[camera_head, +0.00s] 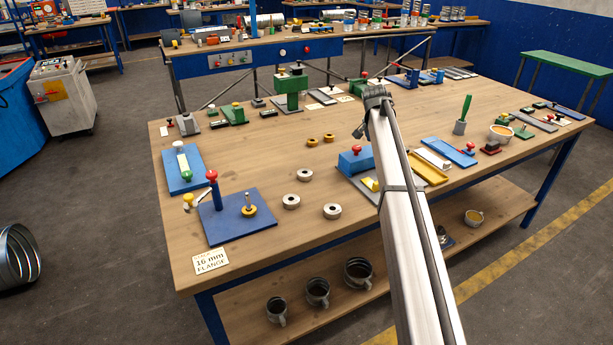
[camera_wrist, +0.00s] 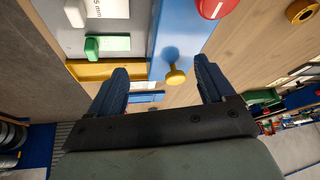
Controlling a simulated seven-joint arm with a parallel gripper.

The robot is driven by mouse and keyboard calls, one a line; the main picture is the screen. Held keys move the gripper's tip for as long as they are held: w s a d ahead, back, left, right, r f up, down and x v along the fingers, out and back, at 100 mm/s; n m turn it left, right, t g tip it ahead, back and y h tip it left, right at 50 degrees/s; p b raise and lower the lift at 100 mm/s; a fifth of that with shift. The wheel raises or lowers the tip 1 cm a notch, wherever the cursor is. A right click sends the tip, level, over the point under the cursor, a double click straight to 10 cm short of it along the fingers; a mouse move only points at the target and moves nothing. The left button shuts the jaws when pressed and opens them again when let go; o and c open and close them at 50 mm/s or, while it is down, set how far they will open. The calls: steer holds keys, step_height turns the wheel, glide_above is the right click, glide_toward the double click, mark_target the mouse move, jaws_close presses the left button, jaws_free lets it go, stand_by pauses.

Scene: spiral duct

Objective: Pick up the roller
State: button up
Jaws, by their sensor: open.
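Several ring-shaped pieces that could be the roller lie on the wooden table. Three are pale metal rings, a front-left one (camera_head: 291,202), a front-right one (camera_head: 332,211) and a rear one (camera_head: 304,175). Two are brass rings, a left one (camera_head: 312,142) and a right one (camera_head: 328,138). A brass disc (camera_head: 249,211) sits around a pin on a blue plate. I cannot tell which is the roller. My gripper (camera_wrist: 160,86) is open, with nothing between its fingers. In the wrist view, a brass ring (camera_wrist: 302,11) lies upper right, apart from the fingers.
The wrist view shows a yellow knob (camera_wrist: 174,76), a red knob (camera_wrist: 214,7) and a green block (camera_wrist: 108,44) close ahead. On the table, a blue block (camera_head: 355,161) and yellow tray (camera_head: 428,168) stand near my arm. Bare wood (camera_head: 260,155) lies left of the brass rings.

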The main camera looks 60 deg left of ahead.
mark_target(305, 169)
steer(key=s+a, duration=0.2)
steer(key=s, duration=0.1)
steer(key=s+a+r+m+g, duration=0.1)
steer(key=s+a, duration=0.1)
steer(key=s, duration=0.2)
steer(key=s+a+g, duration=0.1)
steer(key=s, duration=0.3)
steer(key=shift+a+r+m+h, duration=0.3)
steer(key=shift+a, duration=0.1)
steer(key=s+a+r+m+g+h, duration=0.2)
steer(key=s+a+g, duration=0.1)
steer(key=s, duration=1)
step_height(305, 169, down, 14)
steer(key=shift+s+r, duration=0.1)
steer(key=shift+r, duration=0.1)
steer(key=shift+c, duration=0.5)
steer(key=c, duration=1.1)
steer(key=shift+c, duration=0.2)
steer(key=shift+r, duration=0.1)
